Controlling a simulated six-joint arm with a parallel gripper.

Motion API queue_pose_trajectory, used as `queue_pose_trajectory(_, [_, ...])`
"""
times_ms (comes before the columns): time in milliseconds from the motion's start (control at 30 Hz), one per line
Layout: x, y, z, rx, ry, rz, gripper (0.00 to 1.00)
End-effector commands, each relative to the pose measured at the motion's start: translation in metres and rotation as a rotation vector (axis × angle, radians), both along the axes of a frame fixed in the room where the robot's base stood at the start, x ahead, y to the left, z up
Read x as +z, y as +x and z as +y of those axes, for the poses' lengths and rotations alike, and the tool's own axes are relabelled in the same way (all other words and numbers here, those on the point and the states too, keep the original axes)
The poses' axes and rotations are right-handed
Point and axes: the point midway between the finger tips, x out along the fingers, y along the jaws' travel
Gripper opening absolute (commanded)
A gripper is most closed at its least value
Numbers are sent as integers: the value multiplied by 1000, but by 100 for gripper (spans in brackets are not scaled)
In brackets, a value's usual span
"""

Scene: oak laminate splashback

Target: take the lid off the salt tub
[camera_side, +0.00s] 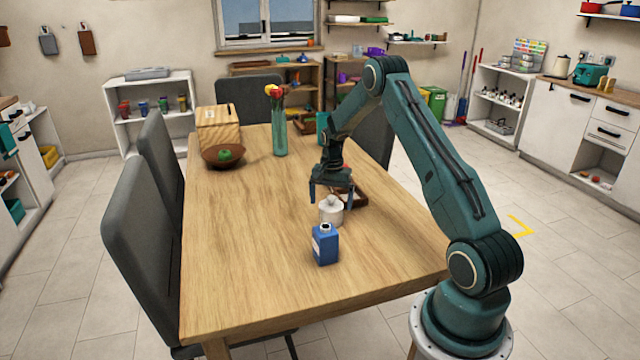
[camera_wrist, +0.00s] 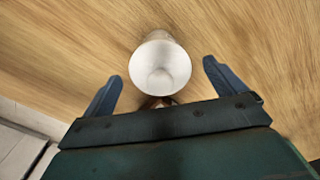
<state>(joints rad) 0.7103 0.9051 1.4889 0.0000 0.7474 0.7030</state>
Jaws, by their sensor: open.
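The white salt tub (camera_side: 331,217) stands upright on the wooden table, near its right side. Its pale lid (camera_side: 331,203) sits on top and has a small knob. In the wrist view the lid (camera_wrist: 160,62) is seen from above, with its knob towards my gripper, and covers most of the tub. My gripper (camera_side: 331,203) is open and empty. Its blue fingers point down on either side of the lid in the side view. In the wrist view my gripper (camera_wrist: 162,69) also has one finger on each side of the lid, with gaps. No contact shows.
A blue bottle (camera_side: 325,246) stands close in front of the tub. A bowl (camera_side: 222,162) with green fruit, a wooden box (camera_side: 218,128) and a flower vase (camera_side: 280,138) stand farther back. The table's left front is clear.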

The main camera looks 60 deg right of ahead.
Motion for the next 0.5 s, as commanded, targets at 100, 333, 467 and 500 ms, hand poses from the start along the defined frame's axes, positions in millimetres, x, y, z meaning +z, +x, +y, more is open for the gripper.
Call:
queue_pose_trajectory(100, [0,0,0,0,0,0,96])
queue_pose_trajectory(333, [1,0,0,0,0,0,96])
queue_pose_trajectory(467, [1,0,0,0,0,0,70])
queue_pose_trajectory(500, [1,0,0,0,0,0,62])
